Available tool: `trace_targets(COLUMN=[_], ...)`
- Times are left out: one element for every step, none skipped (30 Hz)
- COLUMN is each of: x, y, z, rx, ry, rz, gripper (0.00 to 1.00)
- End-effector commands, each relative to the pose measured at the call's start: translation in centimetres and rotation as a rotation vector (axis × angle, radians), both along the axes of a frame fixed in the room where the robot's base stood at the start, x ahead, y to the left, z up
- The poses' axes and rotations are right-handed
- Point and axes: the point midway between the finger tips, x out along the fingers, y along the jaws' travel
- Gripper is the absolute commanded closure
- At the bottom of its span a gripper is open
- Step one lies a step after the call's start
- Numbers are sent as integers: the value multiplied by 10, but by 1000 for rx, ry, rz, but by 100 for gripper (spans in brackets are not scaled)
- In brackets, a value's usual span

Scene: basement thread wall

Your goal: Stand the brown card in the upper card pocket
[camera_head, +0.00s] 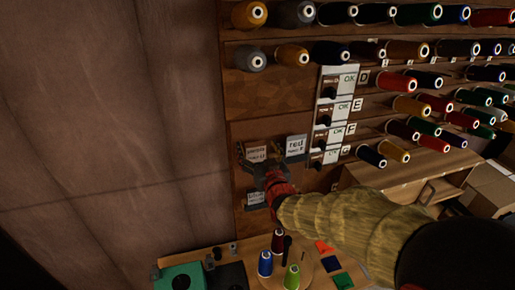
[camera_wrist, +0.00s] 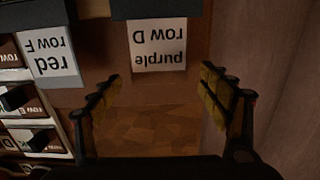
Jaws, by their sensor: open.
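My gripper (camera_head: 258,167) is on the wooden board; in the wrist view its two fingers (camera_wrist: 160,92) are open and well apart, with nothing between them. In the wrist view, which is upside down, a white card reading "purple row D" (camera_wrist: 158,48) stands in a dark pocket (camera_wrist: 153,9) beyond the fingers. It also shows in the head view (camera_head: 257,152), just above my gripper. A lower white card (camera_head: 255,198) sits partly behind my wrist, its text too small to read. I cannot make out which card is the brown one.
A "red row F" card (camera_wrist: 52,55) stands in a neighbouring pocket, also in the head view (camera_head: 296,146). A column of label plates (camera_head: 332,110) and rows of thread cones (camera_head: 405,82) lie to the right. A table (camera_head: 215,262) with cones is below.

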Motion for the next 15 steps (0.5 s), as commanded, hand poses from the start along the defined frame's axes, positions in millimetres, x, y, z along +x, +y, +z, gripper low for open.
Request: trace_targets(x=[-3, -5, -9, -13, -17, -23, -28, -34, -41, -46, -52, -59, -64, -69, -76], y=[-1, -1, -3, -4, -5, -7, -8, -10, -12, -13, -15, -17, -18, -20, -22], z=[0, 0, 1, 2, 2, 2, 2, 2, 3, 3, 4, 3, 4, 4, 5], rx=[0, 0, 0, 0, 0, 0, 1, 0, 1, 0, 1, 0, 1, 0, 1], ry=[0, 0, 0, -1, -1, -1, -2, -1, -2, -1, -2, -1, -2, -1, -2], rz=[0, 0, 0, 0, 0, 0, 0, 0, 0, 0, 0, 0, 0, 0, 0], gripper=[23, 23, 23, 23, 23, 23, 23, 23, 23, 23, 23, 23, 23, 23, 23])
